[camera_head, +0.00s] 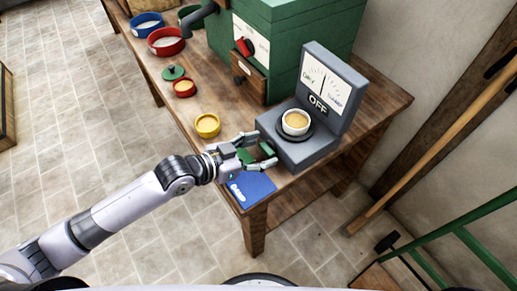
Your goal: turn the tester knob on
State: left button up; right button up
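The tester (290,153) is a grey block with an upright back panel, at the front right of the wooden table. Its panel has a white dial and a dark sign reading OFF (318,104). A white cup with tan contents (295,122) stands on the dark round plate on its base. My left gripper (266,150) is at the tester's left front side, its fingers spread apart and pointing at the base. Nothing is clearly held between them. My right gripper is not in view.
A blue card (251,189) lies at the table's front corner under my gripper. A yellow bowl (207,125) stands just behind it. A green mill (281,45) with a red knob (244,47) stands farther back. Red and blue bowls sit at the far left.

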pick_arm(q)
jog(key=c, duration=1)
jog(key=shift+c, duration=0.2)
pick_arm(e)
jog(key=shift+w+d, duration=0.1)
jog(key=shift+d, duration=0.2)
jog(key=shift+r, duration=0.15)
pick_arm(q)
jog(key=shift+s+r+m+t+p, duration=0.15)
jog(key=shift+m+t+p, duration=0.25)
jog(key=shift+p, duration=0.4)
jog(key=shift+s+d+m+t+y+p, duration=0.15)
jog(key=shift+m+t+y+p, duration=0.2)
jog(key=shift+m+p, duration=0.45)
jog(key=shift+f+m+t+y+p, duration=0.25)
jog(key=shift+m+t+p, duration=0.2)
jog(key=shift+m, duration=0.15)
jog(key=shift+d+m+t, duration=0.1)
jog(key=shift+m+t, duration=0.2)
jog(key=shift+m, duration=0.2)
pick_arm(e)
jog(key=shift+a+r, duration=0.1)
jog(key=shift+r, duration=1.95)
